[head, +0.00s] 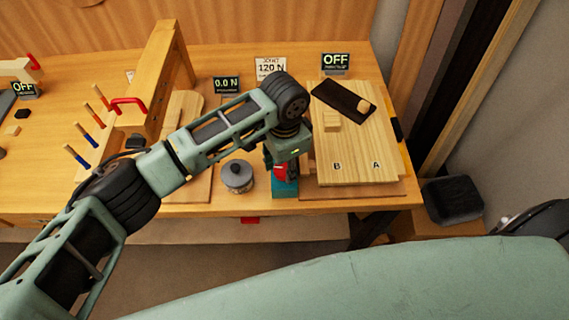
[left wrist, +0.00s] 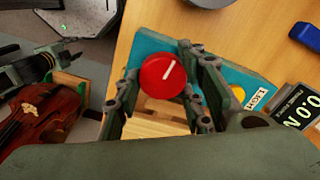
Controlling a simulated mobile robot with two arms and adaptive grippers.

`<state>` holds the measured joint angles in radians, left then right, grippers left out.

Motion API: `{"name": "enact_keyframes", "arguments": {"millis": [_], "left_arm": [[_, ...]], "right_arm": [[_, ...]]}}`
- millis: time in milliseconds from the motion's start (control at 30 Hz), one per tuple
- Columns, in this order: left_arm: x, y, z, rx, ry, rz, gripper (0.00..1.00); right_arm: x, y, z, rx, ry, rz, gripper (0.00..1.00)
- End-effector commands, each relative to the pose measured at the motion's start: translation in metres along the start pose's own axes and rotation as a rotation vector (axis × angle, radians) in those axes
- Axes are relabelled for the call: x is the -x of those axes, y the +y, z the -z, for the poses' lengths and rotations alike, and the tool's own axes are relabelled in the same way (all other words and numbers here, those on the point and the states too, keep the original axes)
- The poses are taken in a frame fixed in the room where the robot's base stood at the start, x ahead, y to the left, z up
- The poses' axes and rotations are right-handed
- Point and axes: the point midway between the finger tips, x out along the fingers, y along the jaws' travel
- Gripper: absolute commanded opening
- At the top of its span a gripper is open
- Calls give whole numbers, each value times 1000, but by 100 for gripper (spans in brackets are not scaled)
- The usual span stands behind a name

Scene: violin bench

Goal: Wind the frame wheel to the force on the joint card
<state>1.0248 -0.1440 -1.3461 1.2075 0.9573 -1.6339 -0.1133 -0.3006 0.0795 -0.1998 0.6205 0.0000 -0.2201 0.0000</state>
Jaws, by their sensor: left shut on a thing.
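The red wheel (left wrist: 163,75) with a white pointer line sits on a teal block (left wrist: 240,86) in the left wrist view. My left gripper (left wrist: 166,88) has one finger on each side of the wheel and is shut on it. In the head view my left gripper (head: 283,160) hangs over the teal block (head: 286,188) at the bench's front edge and partly hides the wheel. The joint card (head: 270,68) at the back reads 120 N. The force display (head: 227,85) reads 0.0 N. A grey-green and black part, perhaps my right gripper (left wrist: 42,72), shows near the violin; its fingers are unclear.
A pale board (head: 355,167) marked B and A lies right of the gripper, with small blocks and a dark strip on it. A grey round pot (head: 237,176) stands close on the left. A violin (left wrist: 42,118) lies lower left in the wrist view. An OFF display (head: 335,62) stands behind.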

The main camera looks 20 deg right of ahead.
Motion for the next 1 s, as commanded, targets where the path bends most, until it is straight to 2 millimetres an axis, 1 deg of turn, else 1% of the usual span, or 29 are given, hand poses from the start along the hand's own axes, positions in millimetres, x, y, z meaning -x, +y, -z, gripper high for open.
{"name": "enact_keyframes", "arguments": {"millis": [400, 1000], "left_arm": [[1, 2, -2, -369, -1, -5, 10], [0, -1, -4, -939, 0, -5, 10]], "right_arm": [[12, 0, 2, 0, 1, 0, 40], [15, 0, 2, 0, 0, 0, 40]]}}
